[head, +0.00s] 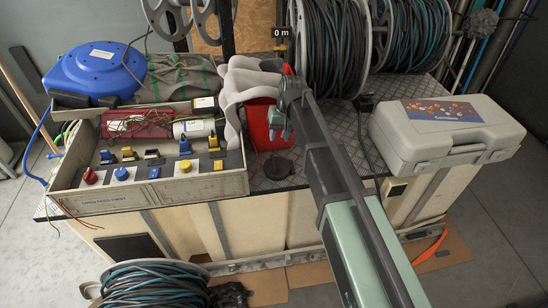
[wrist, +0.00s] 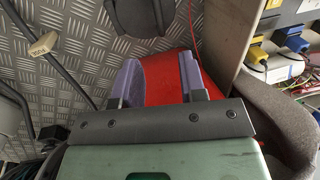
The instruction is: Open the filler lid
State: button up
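A dark round lid with a raised middle (head: 278,168) lies flat on the tread plate in front of the red container; I take it to be the filler lid. A dark rounded shape at the top of the wrist view (wrist: 145,16) looks like the same lid. The red container (head: 262,125) also shows in the wrist view (wrist: 171,72). My gripper (head: 277,124) is above the red container, behind the lid and apart from it. In the wrist view its two purple-grey fingers (wrist: 160,78) stand apart, with red surface visible between and beyond them. I see nothing held.
A grey tray (head: 120,200) with switches and plugs stands at the left, below a blue reel (head: 97,68). A grey draped padded piece (head: 240,85) lies close beside my gripper. Hose reels (head: 330,40) stand behind. A grey case (head: 445,135) sits at the right.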

aim_at(273, 159)
jog(key=f+b, duration=0.3)
jog(key=a+f+b, duration=0.1)
jog(key=f+b, duration=0.5)
jog(key=f, duration=0.1)
jog(key=shift+s+a, duration=0.15)
jog(key=shift+a, duration=0.25)
jog(key=shift+r, duration=0.15)
grip_shut()
